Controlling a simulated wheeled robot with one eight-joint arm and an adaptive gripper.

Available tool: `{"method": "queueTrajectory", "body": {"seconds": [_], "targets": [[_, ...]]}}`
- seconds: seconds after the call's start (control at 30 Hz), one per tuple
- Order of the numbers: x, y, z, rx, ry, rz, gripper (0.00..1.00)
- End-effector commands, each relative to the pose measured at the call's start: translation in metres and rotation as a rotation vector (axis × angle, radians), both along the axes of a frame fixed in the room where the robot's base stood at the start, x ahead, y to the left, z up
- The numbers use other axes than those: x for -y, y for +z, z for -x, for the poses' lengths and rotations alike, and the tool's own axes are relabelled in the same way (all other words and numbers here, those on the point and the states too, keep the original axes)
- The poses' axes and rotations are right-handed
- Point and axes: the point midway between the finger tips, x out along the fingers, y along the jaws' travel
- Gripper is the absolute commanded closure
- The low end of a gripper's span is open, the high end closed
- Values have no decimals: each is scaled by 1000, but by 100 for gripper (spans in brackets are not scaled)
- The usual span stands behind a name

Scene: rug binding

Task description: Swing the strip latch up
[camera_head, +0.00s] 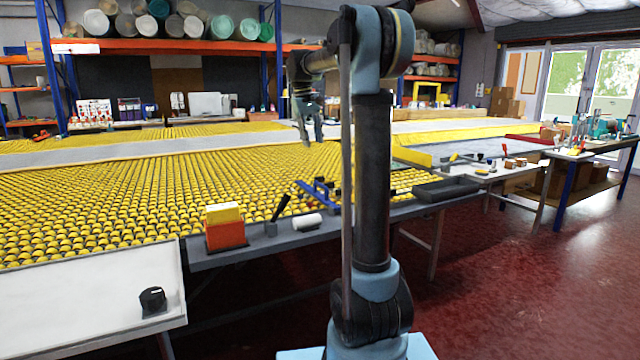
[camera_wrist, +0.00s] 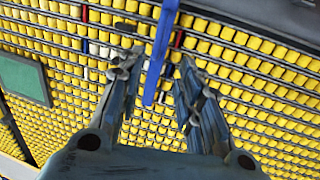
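My gripper (camera_head: 309,138) hangs fingers-down above the yellow roller table, left of my arm column. In the wrist view my gripper (camera_wrist: 157,65) is open, its two fingers well apart. A long blue bar (camera_wrist: 163,45) shows between the fingertips in that view; whether it touches a finger cannot be told, and I see no grip on it. In the head view a blue frame (camera_head: 319,188) with small red and white parts lies at the table's front edge, below my gripper. It may carry the strip latch; the latch itself cannot be told apart.
The yellow roller table (camera_head: 120,190) fills the left and middle. On its grey front ledge are an orange-and-yellow box (camera_head: 225,232), a black-handled tool (camera_head: 280,207) and a white roll (camera_head: 307,222). A dark tray (camera_head: 445,190) lies right of my arm. Red floor is free at right.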

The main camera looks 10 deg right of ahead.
Motion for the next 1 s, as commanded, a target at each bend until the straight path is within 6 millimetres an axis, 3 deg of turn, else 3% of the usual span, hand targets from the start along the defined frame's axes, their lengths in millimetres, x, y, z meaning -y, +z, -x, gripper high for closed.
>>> {"method": "queueTrajectory", "body": {"seconds": [0.27,1.0], "targets": [[4,-25,-4,-1,1,1,67],[27,-148,-11,-1,0,1,67]]}}
